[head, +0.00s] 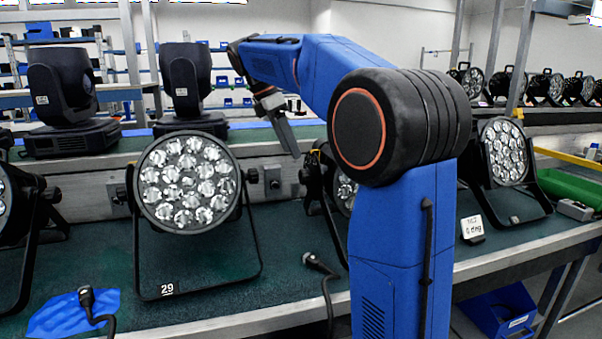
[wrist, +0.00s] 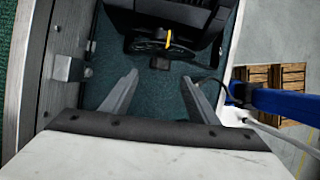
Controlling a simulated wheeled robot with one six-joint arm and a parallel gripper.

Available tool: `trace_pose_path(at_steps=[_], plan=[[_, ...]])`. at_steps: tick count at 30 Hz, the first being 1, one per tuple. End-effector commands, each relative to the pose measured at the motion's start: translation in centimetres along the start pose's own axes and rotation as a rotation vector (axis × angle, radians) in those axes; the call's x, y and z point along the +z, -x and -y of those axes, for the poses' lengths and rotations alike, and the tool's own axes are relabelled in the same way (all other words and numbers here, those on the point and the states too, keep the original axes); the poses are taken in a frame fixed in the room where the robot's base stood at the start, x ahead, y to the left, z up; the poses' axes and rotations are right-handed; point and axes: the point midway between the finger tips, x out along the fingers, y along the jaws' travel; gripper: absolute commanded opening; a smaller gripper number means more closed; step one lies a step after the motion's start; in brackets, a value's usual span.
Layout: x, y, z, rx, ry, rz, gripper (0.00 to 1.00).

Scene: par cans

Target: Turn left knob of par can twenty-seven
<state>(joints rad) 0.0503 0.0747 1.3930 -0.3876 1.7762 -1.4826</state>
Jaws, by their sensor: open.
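My gripper (head: 293,150) is open and empty, pointing down above the back of the bench, left of a par can (head: 346,190) that is mostly hidden behind my arm. No number shows on that can. In the wrist view my gripper (wrist: 159,80) has its two fingers wide apart over the green bench top. Ahead of the fingers is a dark par can body (wrist: 170,15) with a yellow mark. I cannot tell which can is twenty-seven. The only number I can read is 29, on the front can (head: 187,184). No left knob of twenty-seven can be made out.
Moving-head lights (head: 62,95) stand on the rear shelf. A cable plug (head: 318,262) lies on the bench. In the wrist view a grey metal box (wrist: 68,68) is on the left rail.

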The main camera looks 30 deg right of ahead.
Motion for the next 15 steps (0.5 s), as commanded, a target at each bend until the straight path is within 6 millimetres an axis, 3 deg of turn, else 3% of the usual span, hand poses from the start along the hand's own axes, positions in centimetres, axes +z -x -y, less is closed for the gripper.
trace_pose_path(at_steps=[9,15], plan=[[0.0,-5.6,0.1,-0.003,-0.001,0.0,0.54],[0.0,-8.0,0.1,-0.002,-0.002,0.0,0.54]])
